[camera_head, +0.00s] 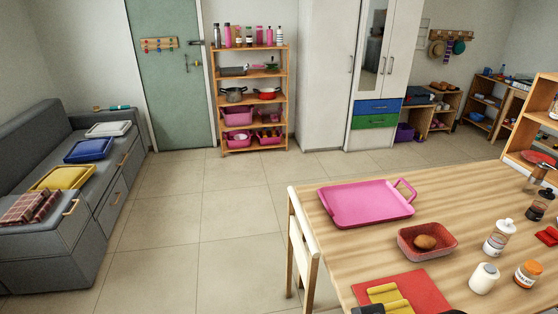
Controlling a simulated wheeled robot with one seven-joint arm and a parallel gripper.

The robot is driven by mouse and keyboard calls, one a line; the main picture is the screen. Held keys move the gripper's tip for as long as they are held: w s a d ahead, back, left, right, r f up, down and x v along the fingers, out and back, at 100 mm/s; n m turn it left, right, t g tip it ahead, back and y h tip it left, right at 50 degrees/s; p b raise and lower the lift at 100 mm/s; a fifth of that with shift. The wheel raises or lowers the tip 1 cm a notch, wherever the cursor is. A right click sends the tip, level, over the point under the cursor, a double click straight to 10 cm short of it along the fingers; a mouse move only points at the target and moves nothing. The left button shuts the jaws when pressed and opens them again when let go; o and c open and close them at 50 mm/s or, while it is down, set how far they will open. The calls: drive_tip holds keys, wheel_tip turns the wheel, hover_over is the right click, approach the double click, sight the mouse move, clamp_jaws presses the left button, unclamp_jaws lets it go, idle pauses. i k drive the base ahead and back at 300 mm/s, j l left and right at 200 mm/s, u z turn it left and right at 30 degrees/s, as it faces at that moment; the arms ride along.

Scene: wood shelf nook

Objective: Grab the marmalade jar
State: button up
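A small jar with an orange body and a white label (528,273) stands upright near the right edge of the wooden table (470,200). It looks like the marmalade jar, but the label is too small to read. A white jar or bottle (484,279) stands just to its left, close by with a small gap. My gripper is not clearly in view.
A clear bottle with a white cap (498,238) and dark-capped bottles stand behind the jar. A red tray (427,241) with a brown item, a pink tray (366,204) and a red mat (425,292) lie leftward. A chair (302,245) stands at the table's left edge.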

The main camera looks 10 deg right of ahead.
sight(525, 280)
drive_tip(key=z, duration=2.15)
drive_tip(key=l+u, duration=0.3)
drive_tip(key=l, duration=0.25)
drive_tip(key=i+l+u, duration=0.1)
drive_tip(key=l+u, duration=0.8)
drive_tip(key=l, duration=0.25)
drive_tip(key=k+l+u, duration=0.15)
drive_tip(key=l+u, duration=0.25)
drive_tip(key=l, duration=0.15)
drive_tip(key=i+l+u, duration=0.4)
drive_tip(key=u, duration=0.2)
drive_tip(key=i+l+u, duration=0.1)
drive_tip(key=l+u, duration=0.2)
drive_tip(key=l, duration=0.15)
drive_tip(key=i+l+u, duration=0.1)
drive_tip(key=l+u, duration=0.2)
